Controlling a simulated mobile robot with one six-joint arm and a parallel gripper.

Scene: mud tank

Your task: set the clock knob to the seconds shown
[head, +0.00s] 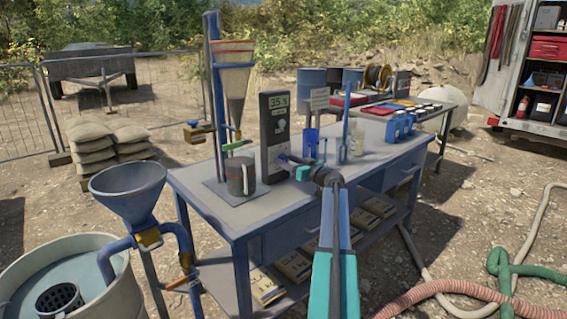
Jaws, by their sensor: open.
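The clock (268,148) is a tall dark box standing upright on the blue-legged table. A smaller line below is too fine to read. A pale round shape, perhaps the knob (281,126), shows on the clock face under the display; its setting cannot be made out.
A grey mug (240,176) stands left of the clock, under a funnel (235,80) on a blue stand. The table's near left top (215,205) is bare. A large blue funnel (128,190) stands at left.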

